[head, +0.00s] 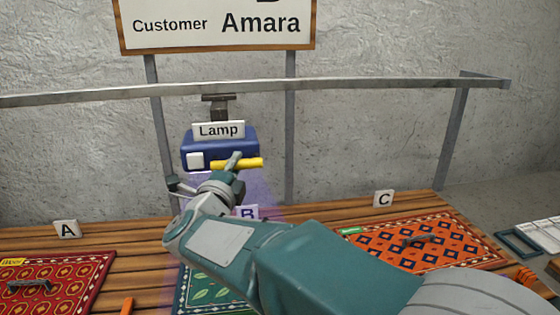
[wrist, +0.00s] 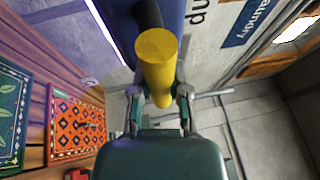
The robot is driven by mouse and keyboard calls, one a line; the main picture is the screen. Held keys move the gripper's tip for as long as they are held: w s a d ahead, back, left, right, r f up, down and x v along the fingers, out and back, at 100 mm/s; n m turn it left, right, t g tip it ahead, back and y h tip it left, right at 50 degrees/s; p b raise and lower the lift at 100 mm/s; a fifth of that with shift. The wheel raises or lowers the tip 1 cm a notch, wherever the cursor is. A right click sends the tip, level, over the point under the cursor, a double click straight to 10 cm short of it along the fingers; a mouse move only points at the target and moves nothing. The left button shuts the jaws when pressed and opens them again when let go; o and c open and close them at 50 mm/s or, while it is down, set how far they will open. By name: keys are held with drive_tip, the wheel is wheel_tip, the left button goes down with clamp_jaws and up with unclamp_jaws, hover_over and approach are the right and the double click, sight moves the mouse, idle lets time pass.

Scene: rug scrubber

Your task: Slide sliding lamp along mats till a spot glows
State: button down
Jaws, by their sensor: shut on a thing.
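The sliding lamp (head: 219,147) is a blue box labelled "Lamp" that hangs from a metal rail. A yellow handle (head: 240,163) sticks out of its front. My gripper (head: 230,176) is at the handle and shut on it; the wrist view shows the yellow handle (wrist: 158,66) between the fingers. A faint purple beam falls from the lamp over mat B. The green mat B (head: 196,290) is mostly hidden by my arm. The red mat A (head: 85,275) lies at the left and the orange and navy mat C (head: 440,245) at the right. I see no glowing spot.
The rail (head: 380,86) runs across the view on grey posts. A sign reading "Customer Amara" (head: 216,24) stands above it. Mats A and C each carry a dark handle-like piece. A teal frame (head: 519,243) and white slatted thing lie at the far right.

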drive_tip(key=a, duration=0.2)
drive_tip(key=s+a, duration=0.1)
drive_tip(key=a, duration=0.3)
drive_tip(key=shift+s+a+f, duration=0.15)
drive_tip(key=shift+a+f, duration=0.1)
drive_tip(key=shift+f, duration=0.1)
drive_tip(key=c, duration=0.7)
unclamp_jaws()
drive_tip(key=shift+o, duration=0.5)
drive_tip(key=shift+r, duration=0.1)
approach(210, 158)
drive_tip(key=v, duration=0.5)
drive_tip(key=shift+s+a, duration=0.2)
drive_tip(key=shift+s, duration=0.15)
